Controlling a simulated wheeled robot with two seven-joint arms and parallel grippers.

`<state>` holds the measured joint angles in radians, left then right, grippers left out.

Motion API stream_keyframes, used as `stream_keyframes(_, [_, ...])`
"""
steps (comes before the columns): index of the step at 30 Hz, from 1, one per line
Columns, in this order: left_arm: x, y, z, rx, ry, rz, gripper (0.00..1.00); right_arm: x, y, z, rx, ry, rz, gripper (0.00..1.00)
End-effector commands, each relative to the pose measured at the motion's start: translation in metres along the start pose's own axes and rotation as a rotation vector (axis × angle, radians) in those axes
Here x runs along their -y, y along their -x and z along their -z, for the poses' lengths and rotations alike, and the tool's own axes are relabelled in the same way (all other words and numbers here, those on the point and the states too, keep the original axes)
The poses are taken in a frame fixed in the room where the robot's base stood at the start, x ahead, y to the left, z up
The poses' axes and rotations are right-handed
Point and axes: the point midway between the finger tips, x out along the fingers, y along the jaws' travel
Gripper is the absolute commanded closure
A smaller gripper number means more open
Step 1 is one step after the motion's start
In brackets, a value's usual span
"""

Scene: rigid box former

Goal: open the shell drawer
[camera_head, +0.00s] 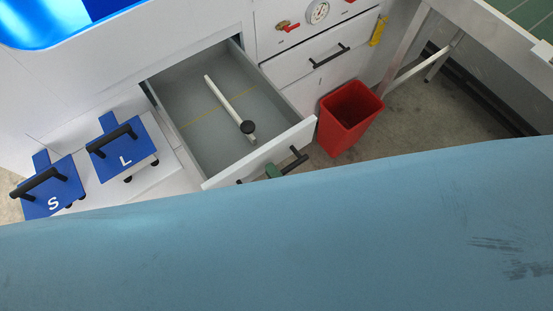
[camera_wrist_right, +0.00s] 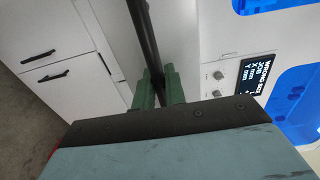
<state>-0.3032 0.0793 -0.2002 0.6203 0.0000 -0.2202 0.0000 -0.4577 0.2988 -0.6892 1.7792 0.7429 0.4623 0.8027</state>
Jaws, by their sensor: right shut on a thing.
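A white-fronted drawer (camera_head: 262,155) stands pulled out of the cabinet in the head view, its grey inside showing. I take it for the shell drawer; no label shows. My left gripper is not in view.
A red bin (camera_head: 350,112) stands on the floor right of the drawer. A closed drawer with a black handle (camera_head: 330,57) is behind it. Blue plates marked S (camera_head: 53,203) and L (camera_head: 125,160) sit at left. My blue arm covers the lower head view.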

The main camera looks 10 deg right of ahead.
Motion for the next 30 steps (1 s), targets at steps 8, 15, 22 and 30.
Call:
stream_keyframes(8, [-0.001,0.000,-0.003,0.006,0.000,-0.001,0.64,0.000,0.003,-0.002,0.007,0.001,0.000,1.00])
stream_keyframes(15, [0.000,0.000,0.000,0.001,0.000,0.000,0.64,0.000,0.003,-0.001,0.005,0.001,0.000,0.75])
stream_keyframes(22, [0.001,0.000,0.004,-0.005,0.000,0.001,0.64,0.000,0.003,-0.001,0.004,0.001,0.000,0.70])
stream_keyframes(30, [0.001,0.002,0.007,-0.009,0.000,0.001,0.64,0.000,0.012,0.003,0.008,0.002,-0.002,0.70])
